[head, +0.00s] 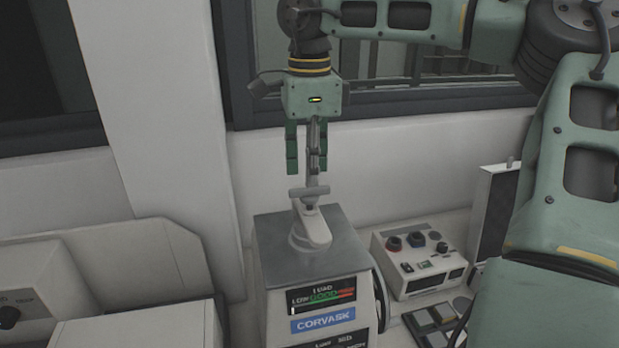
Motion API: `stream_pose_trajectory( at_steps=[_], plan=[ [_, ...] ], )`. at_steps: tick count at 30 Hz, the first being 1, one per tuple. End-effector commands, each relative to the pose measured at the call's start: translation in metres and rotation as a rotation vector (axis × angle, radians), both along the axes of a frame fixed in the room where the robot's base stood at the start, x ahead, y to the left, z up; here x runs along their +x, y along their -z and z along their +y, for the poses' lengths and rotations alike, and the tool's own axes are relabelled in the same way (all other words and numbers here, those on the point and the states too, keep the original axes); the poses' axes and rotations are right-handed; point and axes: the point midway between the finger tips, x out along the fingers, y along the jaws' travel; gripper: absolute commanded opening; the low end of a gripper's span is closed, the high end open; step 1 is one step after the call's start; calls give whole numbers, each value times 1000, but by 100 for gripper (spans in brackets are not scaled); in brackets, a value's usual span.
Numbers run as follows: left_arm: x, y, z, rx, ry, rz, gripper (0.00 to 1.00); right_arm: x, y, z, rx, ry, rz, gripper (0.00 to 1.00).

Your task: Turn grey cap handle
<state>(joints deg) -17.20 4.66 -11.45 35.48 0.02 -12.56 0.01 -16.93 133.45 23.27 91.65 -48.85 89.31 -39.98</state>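The mounting press (345,285) stands in the lower middle of the head view, with a dark grey top and a CORVASK label on its front. A pale grey cap (312,234) sits on that top. A grey crossbar handle (308,193) rises at the cap's upper end. My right gripper (307,174) points down directly above the handle, its fingertips close to the bar. Its fingers partly overlap in this view, so I cannot tell how far they are closed or whether they touch the handle. My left gripper is not in view.
A control box (420,262) with several knobs stands right of the press. A dark keypad-like unit (436,322) lies in front of it. Pale equipment (100,270) fills the lower left. A wall and window frame stand behind; my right arm covers the right side.

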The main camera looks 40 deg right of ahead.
Motion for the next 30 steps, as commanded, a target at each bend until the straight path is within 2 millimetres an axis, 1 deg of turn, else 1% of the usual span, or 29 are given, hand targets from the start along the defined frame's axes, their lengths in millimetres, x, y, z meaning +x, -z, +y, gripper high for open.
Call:
stream_pose_trajectory(
  at_steps=[1,6,9,12,15,18,30],
  plan=[
    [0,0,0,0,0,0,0,1,-13,-1,-3,2,-5,28],
    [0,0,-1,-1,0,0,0,1,-50,0,-2,2,-5,28],
    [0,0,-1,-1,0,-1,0,1,-66,0,-2,2,-3,28],
    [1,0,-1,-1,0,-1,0,1,-78,0,-1,2,-2,28],
    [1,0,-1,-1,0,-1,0,0,-85,0,-1,0,-1,28],
    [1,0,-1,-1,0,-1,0,0,-88,0,-1,-1,-1,28],
    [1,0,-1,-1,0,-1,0,0,-88,0,0,0,0,28]
  ],
)
